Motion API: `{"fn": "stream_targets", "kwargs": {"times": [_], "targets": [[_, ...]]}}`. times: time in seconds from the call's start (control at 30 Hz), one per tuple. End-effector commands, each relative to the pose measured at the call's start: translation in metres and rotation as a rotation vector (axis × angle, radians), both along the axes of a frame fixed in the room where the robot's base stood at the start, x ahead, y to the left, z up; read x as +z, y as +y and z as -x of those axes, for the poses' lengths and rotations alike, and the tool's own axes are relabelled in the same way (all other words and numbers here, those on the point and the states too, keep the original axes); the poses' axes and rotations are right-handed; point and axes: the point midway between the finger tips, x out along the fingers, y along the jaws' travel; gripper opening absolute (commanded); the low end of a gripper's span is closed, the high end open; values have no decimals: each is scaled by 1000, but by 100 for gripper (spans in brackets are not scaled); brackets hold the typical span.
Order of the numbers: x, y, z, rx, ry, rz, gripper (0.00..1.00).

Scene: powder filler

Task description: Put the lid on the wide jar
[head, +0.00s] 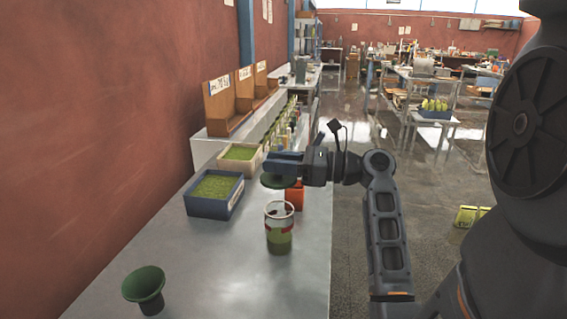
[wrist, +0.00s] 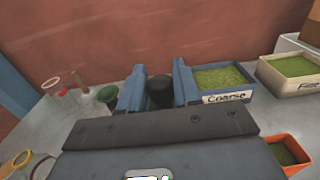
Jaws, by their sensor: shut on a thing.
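The wide jar (head: 279,243) stands upright on the metal table in the head view, open at the top, with a red and white label and green powder inside. My gripper (head: 283,165) is just above and beyond it in the picture, with a dark green round lid (head: 277,182) held level below the fingers. A visible gap separates the lid from the jar's rim. In the wrist view, my gripper (wrist: 159,88) is shut on the lid's dark knob (wrist: 160,92). The lid's disc is hidden there by the gripper body.
A green funnel (head: 146,288) stands at the table's near left. A blue box (head: 228,207) of coarse powder and a cream box (head: 247,171) of finer powder are at the left. An orange container (head: 297,197) sits behind the jar.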

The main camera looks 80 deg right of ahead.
Motion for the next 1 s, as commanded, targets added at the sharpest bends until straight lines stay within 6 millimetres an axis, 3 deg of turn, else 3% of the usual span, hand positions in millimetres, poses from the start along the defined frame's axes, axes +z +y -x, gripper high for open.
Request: {"fn": "stream_targets", "kwargs": {"times": [0.33,1.0], "targets": [[0,0,0,1,0,0,3],[-48,0,0,0,0,-1,3]]}}
